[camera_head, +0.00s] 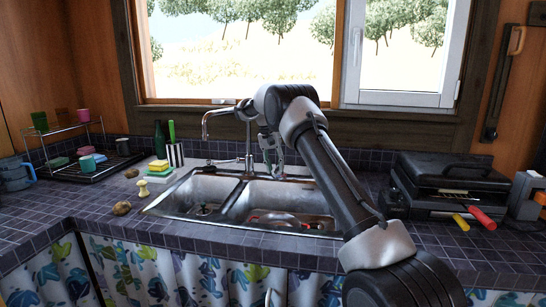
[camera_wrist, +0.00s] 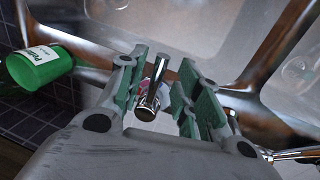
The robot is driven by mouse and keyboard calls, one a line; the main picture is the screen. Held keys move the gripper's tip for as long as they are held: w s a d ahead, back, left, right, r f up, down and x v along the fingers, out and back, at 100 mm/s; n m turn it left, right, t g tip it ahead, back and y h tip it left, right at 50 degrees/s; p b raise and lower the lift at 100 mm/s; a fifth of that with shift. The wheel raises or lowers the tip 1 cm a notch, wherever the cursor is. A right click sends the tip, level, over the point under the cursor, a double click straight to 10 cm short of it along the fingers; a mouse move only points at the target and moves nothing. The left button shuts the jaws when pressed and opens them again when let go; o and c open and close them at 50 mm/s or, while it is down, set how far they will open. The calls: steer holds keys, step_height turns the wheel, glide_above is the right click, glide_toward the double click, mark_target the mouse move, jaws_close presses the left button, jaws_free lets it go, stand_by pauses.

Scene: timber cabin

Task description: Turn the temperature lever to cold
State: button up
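The temperature lever (camera_wrist: 153,82) is a short chrome rod in the wrist view, with a small reddish and bluish patch beside it. My gripper (camera_wrist: 160,92) is open, with its green-padded fingers on either side of the lever. I cannot tell whether either pad touches it. In the head view, my gripper (camera_head: 272,158) is at the back edge of the sink, right of the chrome faucet (camera_head: 248,143). There the lever is hidden or too small to make out.
The double sink (camera_head: 222,193) lies in front of my gripper, with some reddish items in the right basin. A black grill (camera_head: 450,182) stands right, a dish rack (camera_head: 92,160) left. The window frame (camera_head: 190,116) is close behind.

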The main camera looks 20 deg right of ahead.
step_height(320, 180, up, 11)
steer(key=w+a, duration=0.1)
steer(key=a, duration=0.1)
steer(key=shift+w, duration=0.15)
stand_by(0.4)
step_height(320, 180, down, 8)
steer(key=n, duration=0.3)
steer(key=s+a+r+n+t, duration=0.1)
steer(key=s+r+t, duration=0.1)
steer(key=s, duration=1.5)
steer(key=s+r+n+t+y, duration=0.1)
steer(key=s+r, duration=0.4)
steer(key=s, duration=1.3)
steer(key=s+a+r+n+t, duration=0.1)
steer(key=s+r+t, duration=0.1)
steer(key=s, duration=1.6)
steer(key=shift+a+r+n+t+y, duration=0.3)
steer(key=shift+a+r+n+y, duration=0.1)
steer(key=shift+r, duration=0.45)
